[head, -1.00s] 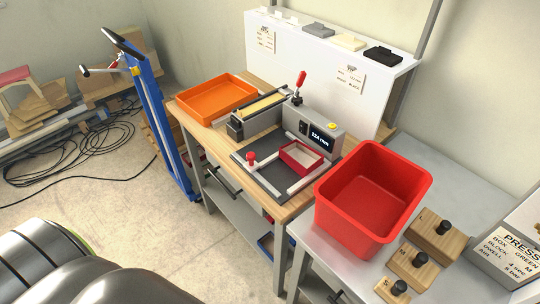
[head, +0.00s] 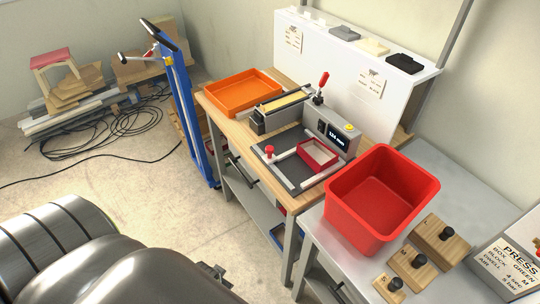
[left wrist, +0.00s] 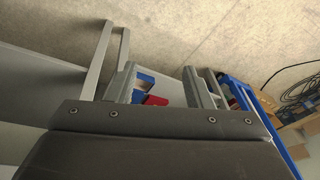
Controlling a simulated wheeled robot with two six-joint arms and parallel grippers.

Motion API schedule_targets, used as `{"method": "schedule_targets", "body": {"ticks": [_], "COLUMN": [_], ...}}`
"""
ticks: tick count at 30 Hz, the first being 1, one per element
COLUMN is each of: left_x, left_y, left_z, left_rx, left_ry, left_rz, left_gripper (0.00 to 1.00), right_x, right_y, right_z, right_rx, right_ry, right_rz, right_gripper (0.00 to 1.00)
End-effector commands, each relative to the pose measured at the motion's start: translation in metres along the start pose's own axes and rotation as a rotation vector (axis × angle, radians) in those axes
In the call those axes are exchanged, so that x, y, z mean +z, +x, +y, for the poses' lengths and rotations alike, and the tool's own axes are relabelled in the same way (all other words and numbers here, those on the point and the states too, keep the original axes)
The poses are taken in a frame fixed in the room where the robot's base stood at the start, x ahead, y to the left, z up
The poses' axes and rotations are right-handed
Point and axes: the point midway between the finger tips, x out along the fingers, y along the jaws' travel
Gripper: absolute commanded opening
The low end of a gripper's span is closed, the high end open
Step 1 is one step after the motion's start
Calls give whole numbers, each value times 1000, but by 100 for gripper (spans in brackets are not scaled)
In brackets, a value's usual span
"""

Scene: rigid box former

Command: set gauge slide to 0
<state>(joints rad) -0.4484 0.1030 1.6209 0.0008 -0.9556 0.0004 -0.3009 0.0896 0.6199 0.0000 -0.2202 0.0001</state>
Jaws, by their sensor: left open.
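The gauge station stands on the wooden bench top. It has a dark plate (head: 284,172) with pale bars, a red knob (head: 269,150) on the plate's left side, and a grey housing with a lit display (head: 338,138). The display seems to read 124 or 134 mm; the digits are small. A red-rimmed tray (head: 318,154) sits between the bars. My left gripper (left wrist: 158,78) is open and empty in the left wrist view, above the floor beside the bench. In the head view only a small part of it (head: 218,274) shows, well short of the station. My right gripper is out of view.
A large red bin (head: 382,190) stands right of the station, with wooden blocks (head: 440,238) beside it. An orange tray (head: 242,92) is at the bench's back left. The floor in front is clear.

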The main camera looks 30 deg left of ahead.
Motion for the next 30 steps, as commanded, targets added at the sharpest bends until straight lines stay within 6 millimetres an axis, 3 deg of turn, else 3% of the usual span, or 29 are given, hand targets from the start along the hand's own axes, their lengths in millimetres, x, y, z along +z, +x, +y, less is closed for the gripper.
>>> {"method": "schedule_targets", "body": {"ticks": [1,6,12,14,23,30], "left_x": [-13,-45,-88,-106,-198,-291], "left_y": [-23,-87,-158,-172,-178,-186], "left_z": [-2,-7,-11,-12,-18,-36], "left_rx": [-2,-4,5,13,36,40], "left_ry": [-1,-1,9,16,30,-3], "left_rz": [15,39,56,49,-27,-104], "left_gripper": [46,46,46,46,46,46], "right_x": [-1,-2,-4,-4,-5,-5], "right_y": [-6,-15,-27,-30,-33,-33], "right_z": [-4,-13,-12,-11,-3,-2], "right_rx": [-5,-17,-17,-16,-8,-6], "right_ry": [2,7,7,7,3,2], "right_rz": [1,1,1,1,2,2], "right_gripper": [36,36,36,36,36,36]}}
